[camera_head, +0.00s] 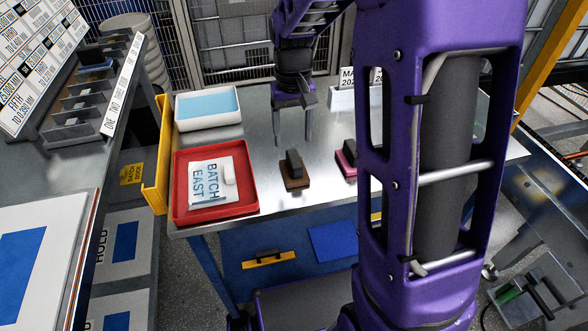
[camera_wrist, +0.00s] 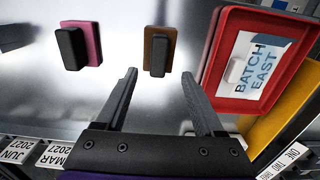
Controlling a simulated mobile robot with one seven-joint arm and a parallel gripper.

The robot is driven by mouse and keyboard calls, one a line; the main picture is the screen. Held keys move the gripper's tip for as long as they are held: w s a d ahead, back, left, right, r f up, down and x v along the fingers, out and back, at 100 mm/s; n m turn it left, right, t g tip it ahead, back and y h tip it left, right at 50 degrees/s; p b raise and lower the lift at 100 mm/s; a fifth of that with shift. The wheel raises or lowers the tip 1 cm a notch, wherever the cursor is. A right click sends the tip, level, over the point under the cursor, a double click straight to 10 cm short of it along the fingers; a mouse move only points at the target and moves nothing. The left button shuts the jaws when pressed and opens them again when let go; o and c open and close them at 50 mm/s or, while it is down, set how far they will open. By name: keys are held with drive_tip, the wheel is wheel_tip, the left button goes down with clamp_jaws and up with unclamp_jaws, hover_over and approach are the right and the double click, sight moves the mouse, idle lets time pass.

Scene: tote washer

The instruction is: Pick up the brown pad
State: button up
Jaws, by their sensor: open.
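The brown pad (camera_head: 295,180) lies flat on the metal table, with a dark upright grip block on top. In the wrist view the brown pad (camera_wrist: 151,41) is at the top middle, ahead of the fingertips and roughly between them. My gripper (camera_head: 293,142) hangs over the table behind the pad, fingers pointing down, apart from it. In the wrist view my gripper (camera_wrist: 160,75) is open, with nothing between its fingers.
A magenta pad (camera_head: 346,163) with a similar dark block stands to the right, partly behind my arm. A red tray (camera_head: 181,212) with a "BATCH EAST" card is at left. A white tray (camera_head: 207,120) with blue inside stands behind it. Bare metal surrounds the brown pad.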

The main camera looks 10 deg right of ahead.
sight(294, 157)
drive_tip(key=f, duration=0.4)
drive_tip(key=f+b, duration=0.1)
drive_tip(key=f, duration=0.2)
drive_tip(key=shift+s+d+f, duration=0.1)
drive_tip(key=shift+s+f, duration=0.1)
drive_tip(key=shift+f, duration=0.2)
clamp_jaws()
